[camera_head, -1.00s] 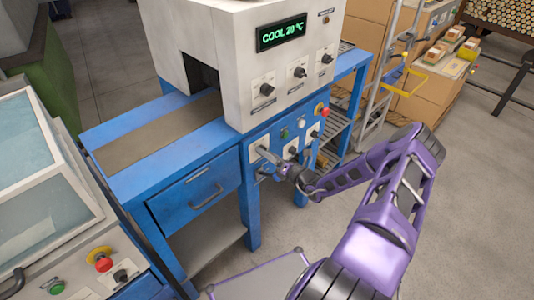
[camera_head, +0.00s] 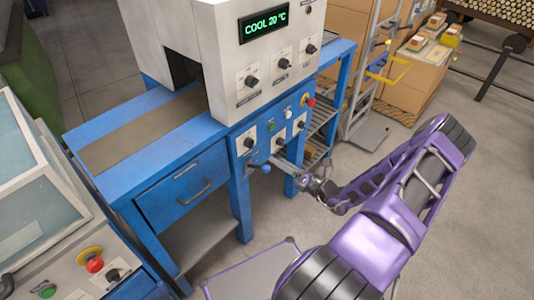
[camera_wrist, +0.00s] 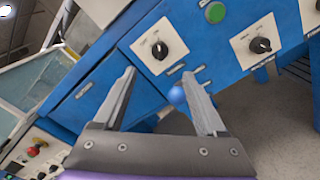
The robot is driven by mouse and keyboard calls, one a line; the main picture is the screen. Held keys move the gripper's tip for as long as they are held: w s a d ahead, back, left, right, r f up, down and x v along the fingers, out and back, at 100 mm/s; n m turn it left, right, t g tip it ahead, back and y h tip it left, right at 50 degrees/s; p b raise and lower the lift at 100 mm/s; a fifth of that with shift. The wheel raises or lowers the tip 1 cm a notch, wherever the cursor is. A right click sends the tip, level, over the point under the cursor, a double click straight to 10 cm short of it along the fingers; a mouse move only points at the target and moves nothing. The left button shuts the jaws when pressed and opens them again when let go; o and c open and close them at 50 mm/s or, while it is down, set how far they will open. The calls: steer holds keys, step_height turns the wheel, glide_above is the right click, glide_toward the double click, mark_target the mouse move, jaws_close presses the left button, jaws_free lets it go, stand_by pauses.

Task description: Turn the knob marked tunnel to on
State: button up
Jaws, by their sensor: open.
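The tunnel machine's blue front panel (camera_head: 263,131) carries several dark pointer knobs on white plates. Their labels are too small to read, so I cannot tell which is marked tunnel. The left panel knob (camera_head: 249,142) also shows in the wrist view (camera_wrist: 160,50), just beyond my fingertips. Another knob (camera_wrist: 260,45) is to its right. My gripper (camera_head: 272,161) is open, below and in front of the panel. In the wrist view my gripper (camera_wrist: 159,73) has its fingers apart, touching no knob.
The white housing (camera_head: 225,75) above has a display reading COOL 20 °C and several more knobs (camera_head: 251,82). A green button (camera_head: 271,126) and a red stop button (camera_head: 308,100) are on the panel.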

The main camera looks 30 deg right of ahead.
steer(key=v, duration=0.5)
stand_by(0.4)
